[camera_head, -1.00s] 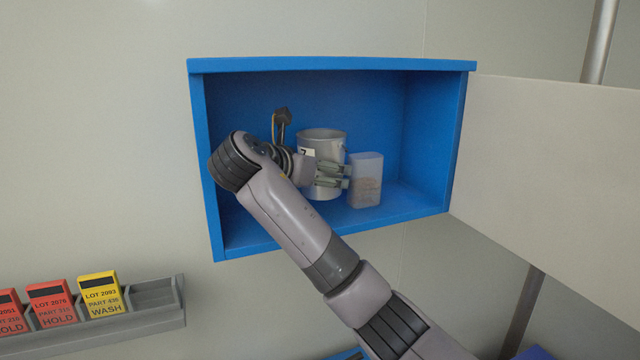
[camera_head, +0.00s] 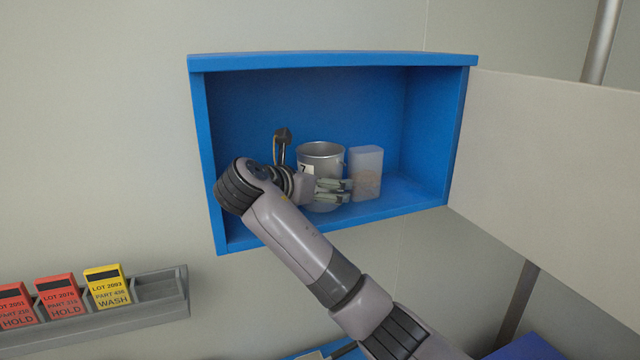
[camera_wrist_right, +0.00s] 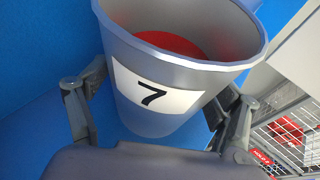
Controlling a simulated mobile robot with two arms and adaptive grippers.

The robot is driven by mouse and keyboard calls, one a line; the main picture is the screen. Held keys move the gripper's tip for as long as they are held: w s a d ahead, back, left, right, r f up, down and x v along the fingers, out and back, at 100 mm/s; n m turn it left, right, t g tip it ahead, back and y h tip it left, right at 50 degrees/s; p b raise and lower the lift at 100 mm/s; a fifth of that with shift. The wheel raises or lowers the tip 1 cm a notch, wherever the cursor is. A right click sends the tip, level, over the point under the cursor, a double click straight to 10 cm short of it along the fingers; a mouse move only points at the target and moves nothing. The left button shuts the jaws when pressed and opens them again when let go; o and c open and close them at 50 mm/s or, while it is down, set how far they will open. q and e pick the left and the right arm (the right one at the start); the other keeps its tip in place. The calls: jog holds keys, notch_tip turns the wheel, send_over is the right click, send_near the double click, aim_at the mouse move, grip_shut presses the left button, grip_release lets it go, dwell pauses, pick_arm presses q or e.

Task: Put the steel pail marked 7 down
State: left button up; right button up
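The steel pail marked 7 (camera_head: 322,154) is upright inside the blue wall cabinet (camera_head: 330,62). Its white label with a black 7 faces the right wrist camera, where the pail (camera_wrist_right: 180,75) fills the middle and shows red inside. My right gripper (camera_head: 335,190) reaches in from the left, with its fingers on both sides of the pail, shut on it. The wrist view shows one finger at each side of the pail's wall. The pail's base is low, at or very near the cabinet floor; contact is hidden. My left gripper is out of view.
A translucent box (camera_head: 366,172) stands close to the pail's right. A pale open door panel (camera_head: 550,170) bounds the right. The cabinet floor (camera_head: 415,190) is free at the right. A grey rack (camera_head: 160,288) holds tags lower left.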

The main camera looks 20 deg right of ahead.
jog(key=shift+o, duration=0.2)
jog(key=shift+r, duration=0.15)
jog(key=b+v, duration=0.2)
jog(key=v, duration=0.9)
jog(key=shift+a+b, duration=0.25)
jog(key=shift+b, duration=0.1)
jog(key=shift+s+a+r, duration=0.15)
jog(key=shift+s+a, duration=0.05)
jog(key=shift+s, duration=0.05)
